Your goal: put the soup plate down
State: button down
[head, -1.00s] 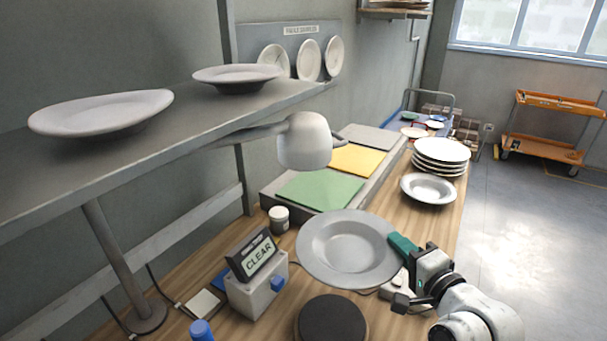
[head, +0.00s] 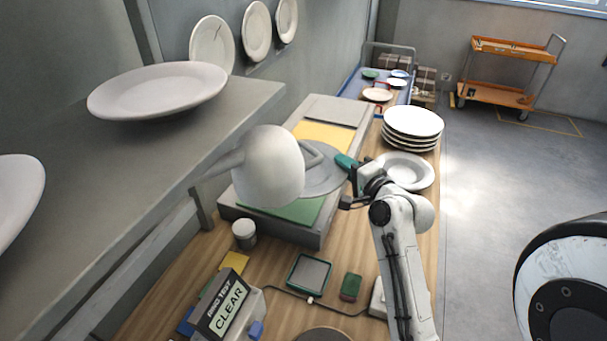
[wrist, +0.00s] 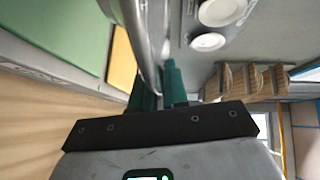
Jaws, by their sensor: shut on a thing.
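My gripper (head: 347,163) has teal fingertips and is shut on the rim of a grey soup plate (head: 322,180). The plate is over the padded dryer, near where the green pad (head: 290,210) meets the yellow pad (head: 325,134). The white lamp head hides its left part. In the wrist view the plate (wrist: 138,45) shows nearly edge-on between the teal fingers (wrist: 160,88), with the green pad (wrist: 55,30) and yellow pad (wrist: 121,58) to its left. I cannot tell how high it is above the pads.
The lamp head (head: 268,168) hangs close in front of the plate. Another soup plate (head: 422,174) and a plate stack (head: 412,130) stand right of the dryer. A grey pad (head: 335,108) lies behind, bare. A shelf (head: 200,130) with plates runs along the left.

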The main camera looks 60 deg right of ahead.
jog(key=w+d+f+b, duration=0.2)
jog(key=w+d+f, duration=0.1)
jog(key=w+d+f+b, duration=0.2)
jog(key=w+d+f, duration=0.1)
jog(key=w+f, duration=0.1)
jog(key=shift+w+d+f, duration=0.15)
jog(key=shift+w+d, duration=0.15)
jog(key=shift+w+d+f+b, duration=0.3)
jog(key=shift+w+f+b, duration=0.05)
jog(key=shift+b, duration=0.3)
jog(key=f+b, duration=0.3)
jog(key=b, duration=0.1)
jog(key=shift+w+d+f, duration=0.2)
jog(key=shift+w+f, duration=0.1)
jog(key=shift+f, duration=0.1)
jog(key=shift+f, duration=0.1)
jog(key=c, duration=1.1)
grip_release()
jog(key=shift+f, duration=0.1)
jog(key=shift+c, duration=0.2)
jog(key=b+v, duration=0.1)
jog(key=v, duration=1.1)
jog(key=shift+b, duration=0.3)
